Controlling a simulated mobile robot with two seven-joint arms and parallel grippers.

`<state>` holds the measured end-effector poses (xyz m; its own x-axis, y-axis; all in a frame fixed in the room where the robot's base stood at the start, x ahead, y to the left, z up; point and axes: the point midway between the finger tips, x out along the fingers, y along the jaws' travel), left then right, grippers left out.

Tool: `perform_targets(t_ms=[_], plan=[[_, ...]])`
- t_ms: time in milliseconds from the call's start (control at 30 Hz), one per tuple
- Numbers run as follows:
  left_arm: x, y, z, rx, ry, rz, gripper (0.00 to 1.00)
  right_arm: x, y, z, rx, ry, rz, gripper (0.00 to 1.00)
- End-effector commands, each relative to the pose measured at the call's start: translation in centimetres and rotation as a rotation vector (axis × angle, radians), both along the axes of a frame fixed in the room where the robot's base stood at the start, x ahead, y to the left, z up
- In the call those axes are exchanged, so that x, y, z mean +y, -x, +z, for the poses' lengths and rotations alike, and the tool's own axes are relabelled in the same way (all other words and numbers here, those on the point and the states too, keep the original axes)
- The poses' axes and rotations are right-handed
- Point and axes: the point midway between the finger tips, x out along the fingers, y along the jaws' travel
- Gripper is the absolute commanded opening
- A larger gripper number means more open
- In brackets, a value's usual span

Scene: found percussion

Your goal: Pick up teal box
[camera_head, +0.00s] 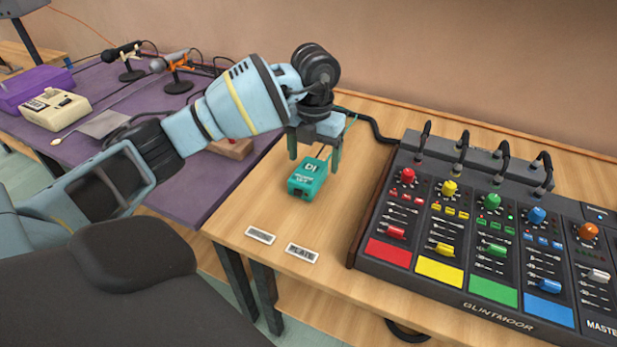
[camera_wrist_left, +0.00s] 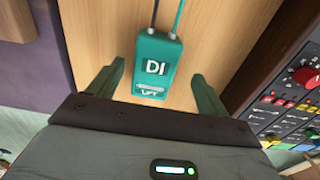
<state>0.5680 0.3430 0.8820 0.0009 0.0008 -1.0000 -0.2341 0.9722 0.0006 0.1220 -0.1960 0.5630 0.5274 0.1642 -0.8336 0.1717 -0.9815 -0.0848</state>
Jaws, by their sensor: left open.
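The teal box (camera_head: 308,178) is a small box marked "DI" on the wooden table, left of the mixer. Two thin cables run from its far end. In the left wrist view the teal box (camera_wrist_left: 155,68) lies between the two fingers, with a gap on each side. My left gripper (camera_head: 314,163) is open and reaches down over the box's far part, with a finger on either side. It also shows in the left wrist view (camera_wrist_left: 157,85). Whether the fingers are level with the box is hard to tell. My right gripper is not in view.
A mixer (camera_head: 480,306) with coloured knobs fills the table's right side. Two labels (camera_head: 260,235) lie near the front edge. A purple-topped table (camera_head: 185,188) at left holds microphones (camera_head: 172,62), a cream device (camera_head: 55,108) and a purple case (camera_head: 35,88).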

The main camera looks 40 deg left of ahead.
Motion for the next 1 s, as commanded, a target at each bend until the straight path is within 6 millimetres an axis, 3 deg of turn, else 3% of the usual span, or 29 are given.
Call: perform_targets(t_ms=[300, 567, 1000], plan=[[0.6, 0.2, -4.2, 0.002, -0.001, 0.0, 0.78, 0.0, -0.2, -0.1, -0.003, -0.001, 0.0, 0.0], [0.6, 0.1, -4.6, 0.0, 0.0, -0.001, 0.78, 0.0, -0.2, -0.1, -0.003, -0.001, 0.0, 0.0], [0.6, 0.1, -4.6, 0.0, 0.0, -0.001, 0.22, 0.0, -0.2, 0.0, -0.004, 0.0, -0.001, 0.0]])
